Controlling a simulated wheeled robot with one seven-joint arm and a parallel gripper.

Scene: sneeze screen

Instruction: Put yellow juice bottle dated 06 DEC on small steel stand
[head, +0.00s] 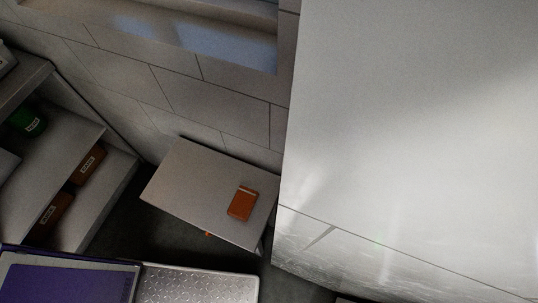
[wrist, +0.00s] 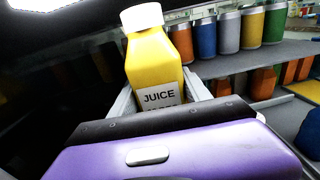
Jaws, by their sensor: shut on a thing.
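In the wrist view, a yellow juice bottle (wrist: 152,65) with a white cap stands between the fingers of my gripper (wrist: 160,98). My gripper is shut on it. Its white label reads JUICE; the line below is mostly hidden by the gripper's dark edge, so I cannot read the date. The bottle and gripper do not show in the head view. A small grey flat-topped stand (head: 185,185) is at the middle of the head view, possibly the small steel stand. An orange-brown item (head: 241,203) lies on its right part.
A shelf unit (head: 118,165) at left holds a green container (head: 30,120) and brown boxes (head: 90,163). A large pale panel (head: 410,120) rises right of the stand. In the wrist view, several coloured containers (wrist: 228,32) line a shelf behind the bottle. The stand's left part is bare.

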